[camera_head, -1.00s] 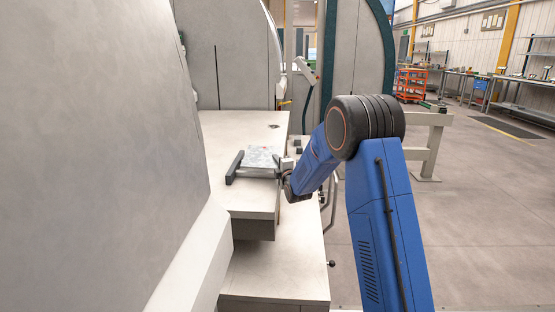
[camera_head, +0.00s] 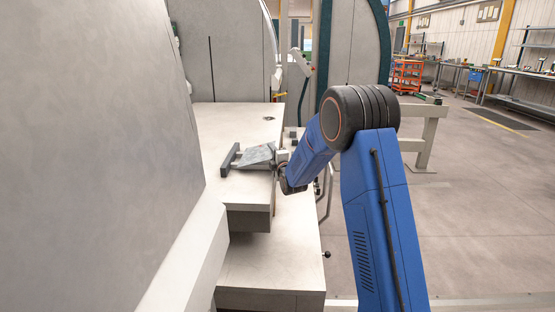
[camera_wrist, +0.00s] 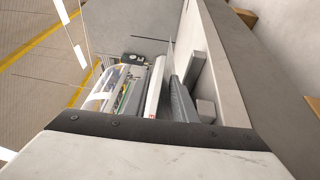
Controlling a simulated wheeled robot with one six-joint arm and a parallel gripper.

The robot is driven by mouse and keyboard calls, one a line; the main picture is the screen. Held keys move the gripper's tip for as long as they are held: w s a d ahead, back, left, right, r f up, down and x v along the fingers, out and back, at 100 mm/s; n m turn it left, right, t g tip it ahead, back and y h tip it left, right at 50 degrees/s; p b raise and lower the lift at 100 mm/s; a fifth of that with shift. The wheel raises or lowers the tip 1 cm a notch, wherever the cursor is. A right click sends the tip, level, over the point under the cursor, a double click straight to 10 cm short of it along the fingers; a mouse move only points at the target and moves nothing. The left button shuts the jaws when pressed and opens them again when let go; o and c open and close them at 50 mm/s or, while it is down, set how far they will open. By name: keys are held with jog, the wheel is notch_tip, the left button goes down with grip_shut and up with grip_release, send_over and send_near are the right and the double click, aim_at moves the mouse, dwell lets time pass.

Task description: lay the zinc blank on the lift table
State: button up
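The zinc blank (camera_head: 258,155) is a small grey mottled sheet in the head view. It is tilted over the pale upper table surface (camera_head: 240,122), close to its right edge. My gripper (camera_head: 279,158) is at the blank's right edge and appears shut on it; the fingertips are small and partly hidden by my wrist. I cannot tell whether the blank's low side touches the surface. A dark bar (camera_head: 230,159) lies just left of the blank. In the wrist view, a pale scuffed plate (camera_wrist: 150,157) and a dark bolted strip (camera_wrist: 150,130) fill the lower part.
A lower pale step (camera_head: 270,255) lies below and in front of the upper surface. A big grey machine cover (camera_head: 85,150) closes off the left. A grey rail frame (camera_head: 425,140) stands behind my arm. The floor on the right (camera_head: 480,210) is open.

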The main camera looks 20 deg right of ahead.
jog(key=s+d+f, duration=0.1)
jog(key=s, duration=1.6)
jog(key=shift+s+d+f, duration=0.15)
jog(key=shift+d+f, duration=0.05)
jog(key=shift+f, duration=0.1)
jog(key=s+m+g, duration=0.7)
jog(key=s+m, duration=0.2)
jog(key=s, duration=1.6)
jog(key=s+d+m+g+h, duration=0.1)
jog(key=s+m+g, duration=0.6)
jog(key=s, duration=1.9)
jog(key=m, duration=0.3)
jog(key=shift+d+r+h, duration=0.2)
jog(key=shift+d+h, duration=0.05)
jog(key=shift+h, duration=0.05)
